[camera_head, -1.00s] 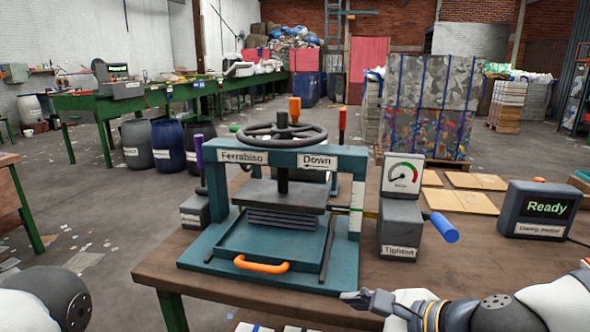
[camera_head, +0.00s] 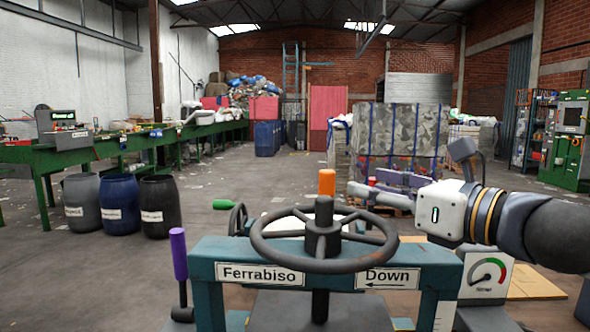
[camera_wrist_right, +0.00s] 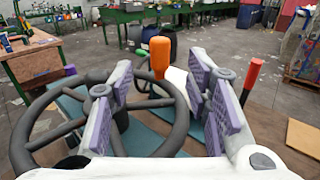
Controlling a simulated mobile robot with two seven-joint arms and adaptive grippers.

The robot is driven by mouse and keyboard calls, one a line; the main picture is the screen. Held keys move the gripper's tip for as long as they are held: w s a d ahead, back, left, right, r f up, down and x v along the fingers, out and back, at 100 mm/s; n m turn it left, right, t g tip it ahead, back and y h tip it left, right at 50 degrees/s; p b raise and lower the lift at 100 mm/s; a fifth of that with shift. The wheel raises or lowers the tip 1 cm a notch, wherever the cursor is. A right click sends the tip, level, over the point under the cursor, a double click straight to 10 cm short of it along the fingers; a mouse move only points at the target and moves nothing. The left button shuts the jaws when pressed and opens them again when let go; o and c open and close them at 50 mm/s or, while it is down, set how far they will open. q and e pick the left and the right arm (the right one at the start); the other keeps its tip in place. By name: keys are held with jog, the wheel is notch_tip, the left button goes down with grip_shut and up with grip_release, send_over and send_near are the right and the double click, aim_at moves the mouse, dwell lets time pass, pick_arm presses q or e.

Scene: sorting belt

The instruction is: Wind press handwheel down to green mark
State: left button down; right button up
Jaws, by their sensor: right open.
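The press handwheel (camera_head: 271,249) is a dark spoked wheel on top of the blue-green press frame (camera_head: 215,262), labelled "Ferrabiso" and "Down" with a left-pointing arrow. An upright orange handle (camera_head: 326,182) stands on the wheel's far rim. My right gripper (camera_head: 366,187) is open and empty above the wheel's right side, just right of the orange handle. In the right wrist view, the orange handle (camera_wrist_right: 160,52) appears in the gap between the purple-padded fingers (camera_wrist_right: 160,78), beyond their tips and apart from them. My left gripper is out of view.
A purple lever (camera_head: 178,254) stands left of the press. A dial gauge (camera_head: 488,274) stands at right, below my right arm. A red upright handle (camera_wrist_right: 252,78) shows in the wrist view. Barrels (camera_head: 120,205) and strapped bales (camera_head: 400,137) stand farther back.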

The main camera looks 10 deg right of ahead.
aim_at(333, 176)
jog(key=shift+w, duration=0.2)
jog(key=b+x, duration=0.2)
jog(key=x, duration=0.7)
jog(key=shift+w+a, duration=0.2)
jog(key=shift+w, duration=0.1)
jog(key=shift+w+a+r, duration=0.1)
jog(key=shift+w+a, duration=0.1)
jog(key=shift+w, duration=0.2)
grip_shut()
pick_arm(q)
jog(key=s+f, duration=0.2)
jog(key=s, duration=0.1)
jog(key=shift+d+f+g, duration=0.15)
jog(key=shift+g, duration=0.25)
